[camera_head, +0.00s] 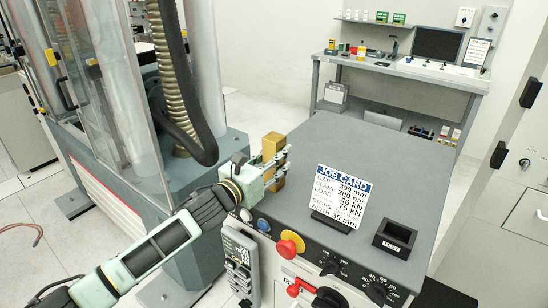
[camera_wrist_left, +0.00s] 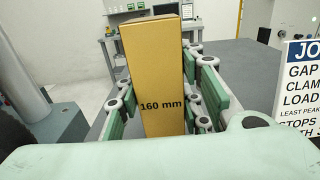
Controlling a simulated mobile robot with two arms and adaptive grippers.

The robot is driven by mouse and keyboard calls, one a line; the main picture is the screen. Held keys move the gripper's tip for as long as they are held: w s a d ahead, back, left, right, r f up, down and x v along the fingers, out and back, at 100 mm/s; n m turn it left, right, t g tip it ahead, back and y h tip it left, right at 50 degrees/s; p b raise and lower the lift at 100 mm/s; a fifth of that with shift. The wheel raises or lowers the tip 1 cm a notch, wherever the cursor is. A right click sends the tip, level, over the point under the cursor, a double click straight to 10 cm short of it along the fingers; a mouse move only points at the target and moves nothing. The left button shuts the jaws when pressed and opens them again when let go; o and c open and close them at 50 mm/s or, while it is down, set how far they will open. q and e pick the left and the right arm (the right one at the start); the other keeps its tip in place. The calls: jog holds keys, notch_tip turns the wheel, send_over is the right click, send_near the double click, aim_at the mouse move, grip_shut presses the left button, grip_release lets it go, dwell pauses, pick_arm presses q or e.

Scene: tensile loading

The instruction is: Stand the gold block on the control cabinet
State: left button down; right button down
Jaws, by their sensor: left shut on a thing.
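The gold block (camera_head: 273,148) is upright at the left part of the control cabinet's grey top (camera_head: 330,135). In the left wrist view the block (camera_wrist_left: 152,75) carries the label "160 mm" and stands between the finger pads. My left gripper (camera_head: 274,163) is shut on the block, with fingers on both sides of it. In the left wrist view the gripper's fingers (camera_wrist_left: 157,105) show green pads. The block's lower end is partly hidden by the gripper, so I cannot tell whether it touches the top. My right gripper is not in view.
A job card (camera_head: 341,195) stands on the cabinet, with a small dark "TEST" holder (camera_head: 395,236) to its right. A red emergency knob (camera_head: 290,244) and dials are on the front. The testing machine (camera_head: 130,110) is at left. The cabinet top behind the card is clear.

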pick_arm(q)
jog(key=shift+r, duration=0.1)
jog(key=c, duration=1.2)
grip_release()
jog(key=shift+s, duration=0.1)
jog(key=b+v, duration=0.2)
jog(key=v, duration=1)
